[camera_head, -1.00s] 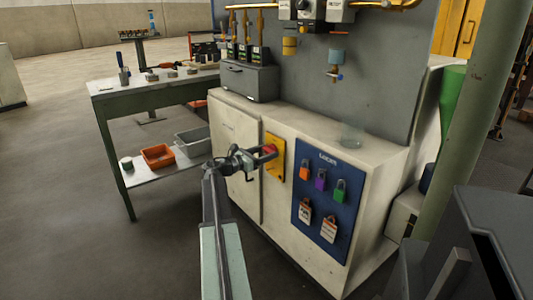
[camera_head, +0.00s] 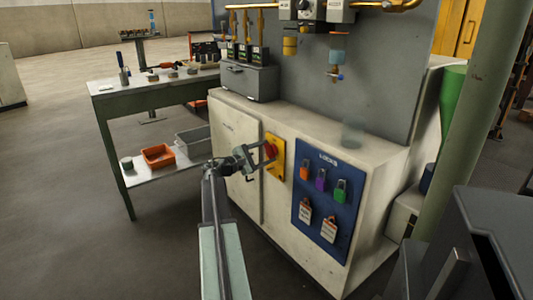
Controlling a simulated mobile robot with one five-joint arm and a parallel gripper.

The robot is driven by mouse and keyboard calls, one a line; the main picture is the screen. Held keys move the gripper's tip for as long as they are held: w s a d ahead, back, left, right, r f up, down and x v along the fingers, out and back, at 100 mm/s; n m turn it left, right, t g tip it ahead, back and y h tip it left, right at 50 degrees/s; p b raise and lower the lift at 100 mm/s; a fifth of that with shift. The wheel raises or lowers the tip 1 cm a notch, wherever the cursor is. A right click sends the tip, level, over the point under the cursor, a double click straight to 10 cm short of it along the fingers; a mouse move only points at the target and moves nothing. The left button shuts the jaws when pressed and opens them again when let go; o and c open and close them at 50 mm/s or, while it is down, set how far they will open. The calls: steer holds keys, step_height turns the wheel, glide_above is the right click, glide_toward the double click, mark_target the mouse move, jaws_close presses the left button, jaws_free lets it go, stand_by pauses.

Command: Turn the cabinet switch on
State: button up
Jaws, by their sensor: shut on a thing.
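The cabinet switch is a red rotary handle (camera_head: 270,150) on a yellow plate (camera_head: 279,168), on the front of the white cabinet (camera_head: 237,180). My gripper (camera_head: 264,153) reaches it from the left, with its fingers at the red handle and shut on it. The fingers partly cover the handle, so its exact angle is hard to tell.
Right of the switch is a blue lock board (camera_head: 325,235) with several padlocks and tags. A green workbench (camera_head: 150,95) with an orange bin (camera_head: 157,156) on its lower shelf stands at left. A green post (camera_head: 470,150) and dark box (camera_head: 500,230) are at right. Floor at left is clear.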

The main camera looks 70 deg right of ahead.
steer(key=m, duration=0.4)
steer(key=shift+s+a+m, duration=0.15)
steer(key=shift+s+m, duration=0.05)
steer(key=shift+m, duration=0.2)
steer(key=m, duration=0.4)
steer(key=shift+m, duration=0.3)
steer(key=o, duration=1.4)
steer(key=v, duration=0.7)
steer(key=shift+w+a, duration=0.3)
